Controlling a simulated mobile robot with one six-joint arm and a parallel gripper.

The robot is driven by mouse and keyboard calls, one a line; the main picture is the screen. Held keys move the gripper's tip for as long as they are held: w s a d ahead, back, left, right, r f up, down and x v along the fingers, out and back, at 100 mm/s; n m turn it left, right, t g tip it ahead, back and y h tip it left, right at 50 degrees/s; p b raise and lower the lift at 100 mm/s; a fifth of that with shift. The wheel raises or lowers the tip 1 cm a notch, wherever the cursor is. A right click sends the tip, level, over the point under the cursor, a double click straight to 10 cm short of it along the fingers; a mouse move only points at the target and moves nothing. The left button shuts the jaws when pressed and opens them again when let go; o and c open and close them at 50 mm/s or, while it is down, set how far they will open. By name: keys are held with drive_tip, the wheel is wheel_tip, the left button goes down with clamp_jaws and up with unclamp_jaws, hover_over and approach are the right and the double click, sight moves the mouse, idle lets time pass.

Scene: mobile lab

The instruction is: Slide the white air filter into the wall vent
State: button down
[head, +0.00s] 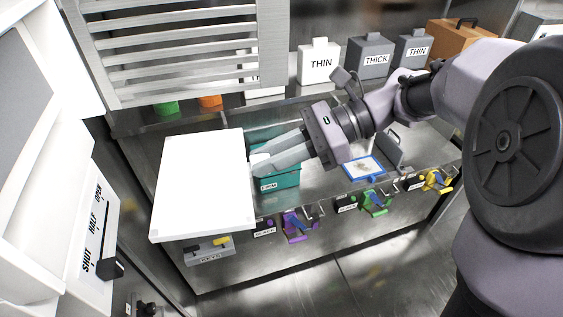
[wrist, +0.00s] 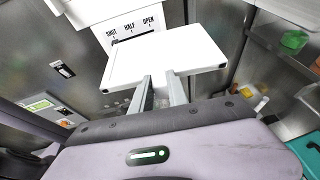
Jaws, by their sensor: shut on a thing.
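The white air filter (head: 200,185) is a flat white panel, held out in front of the counter in the head view. It also shows in the wrist view (wrist: 165,58), beyond the fingers. My gripper (head: 262,162) is shut on the filter's right edge in the head view; in the wrist view both fingers (wrist: 160,90) reach the near edge. A white unit with a SHUT, HALF, OPEN scale (head: 97,232) stands at the left of the head view, apart from the filter. The scale also shows behind the filter in the wrist view (wrist: 132,30). I cannot make out the vent's slot.
A slatted metal rack (head: 180,50) hangs above the filter. A teal bin (head: 285,180) sits under my gripper. Coloured clamps (head: 297,225) and a KEYS holder (head: 210,250) line the counter front. The floor is clear.

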drive_tip(key=s+a+r+g+p, duration=0.1)
drive_tip(key=s+r+p, duration=0.1)
drive_tip(key=r, duration=0.4)
drive_tip(key=s+r+n+p, duration=0.1)
drive_tip(key=s+r+p, duration=0.1)
drive_tip(key=r+p, duration=0.2)
wheel_tip(320, 180, up, 3)
drive_tip(key=shift+a+f+n+g, duration=0.2)
drive_tip(key=shift+a+n+g, duration=0.1)
drive_tip(key=shift+a+g, duration=0.1)
drive_tip(key=a+b, duration=0.1)
drive_tip(key=a, duration=0.1)
drive_tip(key=s+a+b, duration=0.1)
drive_tip(key=a, duration=0.2)
drive_tip(key=shift+s+a, duration=0.2)
drive_tip(key=shift+a, duration=0.05)
drive_tip(key=shift+p, duration=0.45)
idle(0.4)
drive_tip(key=shift+s+a+f, duration=0.1)
drive_tip(key=shift+a, duration=0.25)
drive_tip(key=shift+a, duration=0.35)
drive_tip(key=s+a+b, duration=0.2)
drive_tip(key=a, duration=0.8)
drive_tip(key=shift+s, duration=0.25)
idle(2.9)
